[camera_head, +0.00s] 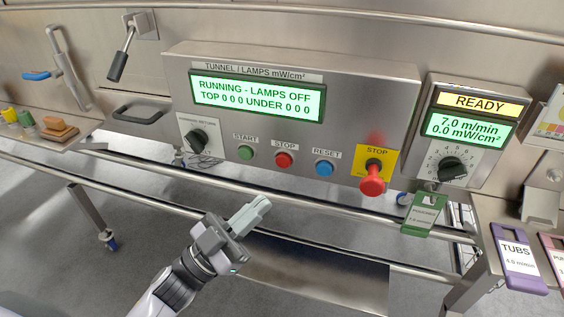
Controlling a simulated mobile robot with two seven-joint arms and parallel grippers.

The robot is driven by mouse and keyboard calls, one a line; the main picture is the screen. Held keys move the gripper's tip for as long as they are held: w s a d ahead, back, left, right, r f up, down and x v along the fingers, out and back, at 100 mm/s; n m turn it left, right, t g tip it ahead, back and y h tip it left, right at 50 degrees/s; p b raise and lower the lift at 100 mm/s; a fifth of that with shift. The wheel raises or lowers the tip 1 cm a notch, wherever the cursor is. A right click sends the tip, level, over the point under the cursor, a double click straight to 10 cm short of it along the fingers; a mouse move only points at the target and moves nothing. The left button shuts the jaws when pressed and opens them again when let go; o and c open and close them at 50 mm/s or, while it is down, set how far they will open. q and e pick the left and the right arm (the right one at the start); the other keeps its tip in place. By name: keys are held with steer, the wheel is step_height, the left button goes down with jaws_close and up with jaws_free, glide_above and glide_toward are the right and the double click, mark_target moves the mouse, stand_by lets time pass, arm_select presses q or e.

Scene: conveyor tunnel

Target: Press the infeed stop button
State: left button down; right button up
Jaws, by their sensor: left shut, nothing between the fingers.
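The steel control panel (350,90) has a small round red button (283,160) under a STOP label, between the green START button (246,152) and the blue RESET button (324,168). To their right, a larger red mushroom button (372,184) stands out from a yellow STOP plate (383,162). No label reading "infeed" is legible on either. My left gripper (262,204) is shut and empty, in front of and below the small button row, pointing up and right. It touches no button. My right gripper is not in view.
The panel display (257,96) reads "RUNNING - LAMPS OFF". A black selector knob (196,140) is at its left. A READY box with a dial (452,169) stands right. A green tag (424,215) hangs below it. Steel rails (330,243) run below the panel.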

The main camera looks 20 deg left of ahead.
mark_target(283, 161)
arm_select(q)
steer(key=w+b, duration=0.2)
steer(key=w, duration=0.6)
steer(key=shift+w+d+b, duration=0.15)
steer(key=shift+w+b, duration=0.05)
steer(key=shift+b, duration=0.1)
stand_by(0.8)
stand_by(0.9)
steer(key=shift+w, duration=0.4)
